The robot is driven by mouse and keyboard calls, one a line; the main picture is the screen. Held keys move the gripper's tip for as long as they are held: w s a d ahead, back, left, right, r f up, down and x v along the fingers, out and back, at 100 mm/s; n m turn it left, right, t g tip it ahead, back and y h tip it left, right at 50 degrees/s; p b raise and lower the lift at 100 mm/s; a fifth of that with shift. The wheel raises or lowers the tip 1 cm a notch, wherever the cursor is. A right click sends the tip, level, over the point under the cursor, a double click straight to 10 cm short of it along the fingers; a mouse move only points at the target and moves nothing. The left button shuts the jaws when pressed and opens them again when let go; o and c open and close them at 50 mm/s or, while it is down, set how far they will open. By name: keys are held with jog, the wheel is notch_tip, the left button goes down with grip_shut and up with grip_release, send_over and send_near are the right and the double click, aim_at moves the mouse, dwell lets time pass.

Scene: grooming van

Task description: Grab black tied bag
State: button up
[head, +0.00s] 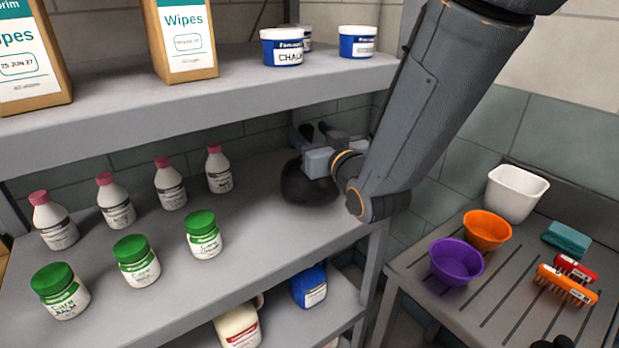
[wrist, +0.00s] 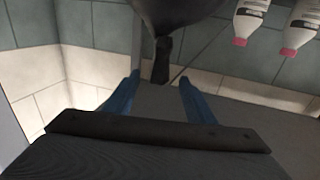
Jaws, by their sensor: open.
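The black tied bag (head: 306,186) sits on the middle shelf, at its right end. My gripper (head: 313,134) is over the bag and partly hides its top. In the wrist view the bag (wrist: 180,14) shows at the top edge, with its tied neck (wrist: 162,60) pointing down the picture. The open blue fingers of my gripper (wrist: 159,80) stand on either side of the line of the neck, with gaps on both sides. I cannot tell how deep the neck lies between them.
White bottles with pink caps (head: 169,186) and green-lidded jars (head: 203,236) stand left on the same shelf (head: 240,250). The upper shelf (head: 230,90) holds wipes boxes and tubs (head: 283,48). A slatted table (head: 480,310) at right carries bowls and brushes.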

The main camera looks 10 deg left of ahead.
jog(key=shift+p+x, duration=0.5)
jog(key=shift+x, duration=0.7)
jog(key=shift+p+x, duration=1.05)
jog(key=shift+x, duration=1.2)
grip_shut()
